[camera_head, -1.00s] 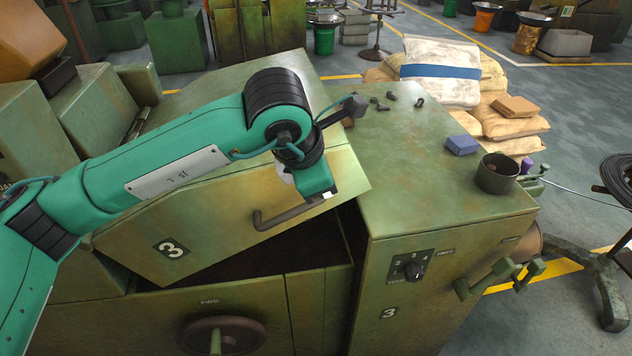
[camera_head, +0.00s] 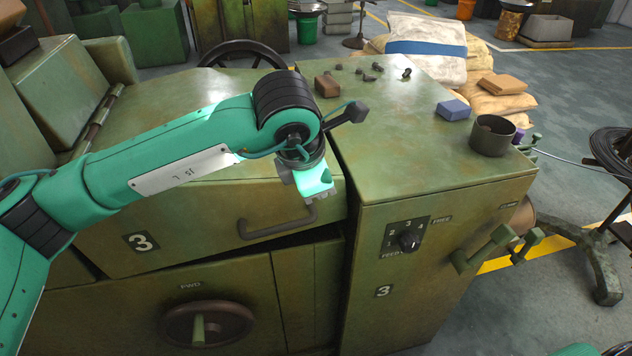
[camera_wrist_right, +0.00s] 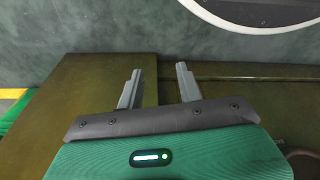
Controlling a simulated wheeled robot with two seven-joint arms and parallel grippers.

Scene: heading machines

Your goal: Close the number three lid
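The number three lid (camera_head: 190,225) is a worn green cover with a white 3 on a black plate and a bar handle (camera_head: 282,222) on its front. It is tilted nearly down, with a narrow dark gap under its front edge, widest toward the right. My left gripper (camera_head: 314,196) is at the lid's right front, by the right end of the handle. Its fingers are hidden or too small to tell whether they are open or shut. My right gripper shows in the right wrist view (camera_wrist_right: 160,72), its two grey fingers apart with nothing between them.
A green cabinet (camera_head: 450,210) with a selector dial stands right of the lid. On it are a dark cup (camera_head: 492,136), a blue block (camera_head: 453,110) and a brown block (camera_head: 327,86). A handwheel (camera_head: 207,325) is below the lid. Sacks (camera_head: 425,45) lie behind.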

